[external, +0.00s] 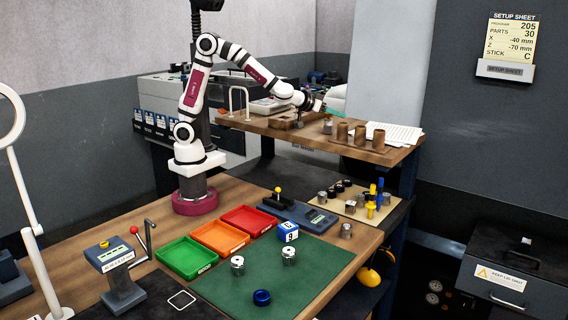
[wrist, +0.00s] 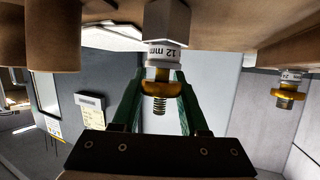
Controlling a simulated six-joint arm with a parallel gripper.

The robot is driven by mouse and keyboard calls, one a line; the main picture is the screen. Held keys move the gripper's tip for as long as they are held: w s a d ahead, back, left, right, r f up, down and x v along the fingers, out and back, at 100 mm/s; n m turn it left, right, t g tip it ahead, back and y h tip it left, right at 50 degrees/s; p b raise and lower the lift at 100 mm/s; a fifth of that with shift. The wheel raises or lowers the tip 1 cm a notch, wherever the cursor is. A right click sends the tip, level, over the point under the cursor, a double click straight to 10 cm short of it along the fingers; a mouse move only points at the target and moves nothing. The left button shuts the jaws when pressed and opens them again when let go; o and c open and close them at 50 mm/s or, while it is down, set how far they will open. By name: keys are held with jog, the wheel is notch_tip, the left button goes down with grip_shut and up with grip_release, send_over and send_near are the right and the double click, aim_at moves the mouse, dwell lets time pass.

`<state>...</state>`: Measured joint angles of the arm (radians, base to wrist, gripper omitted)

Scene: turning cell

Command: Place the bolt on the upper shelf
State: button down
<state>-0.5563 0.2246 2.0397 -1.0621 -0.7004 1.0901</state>
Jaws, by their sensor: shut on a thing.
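In the wrist view, which looks upside down, the bolt (wrist: 160,103) shows a thread, a gold-coloured flange, a white collar marked "12 mm" and a silver hex part at the picture's top edge. My gripper (wrist: 161,78) has its green fingers shut on it around the collar and flange. In the external view my gripper (external: 335,112) is low over the wooden upper shelf (external: 395,155), near its back. The hex part's end is cut off, so I cannot tell whether it touches the shelf.
Several brown cylinders (external: 360,135) stand on the shelf beside my gripper, with papers (external: 397,136) behind. A similar gold and white piece (wrist: 287,90) shows at right in the wrist view. The shelf's front right corner is clear. Below are coloured trays (external: 218,236) and a green mat (external: 235,293).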

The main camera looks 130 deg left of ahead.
jog(key=shift+c, duration=2.2)
grip_release()
jog(key=shift+f, duration=0.1)
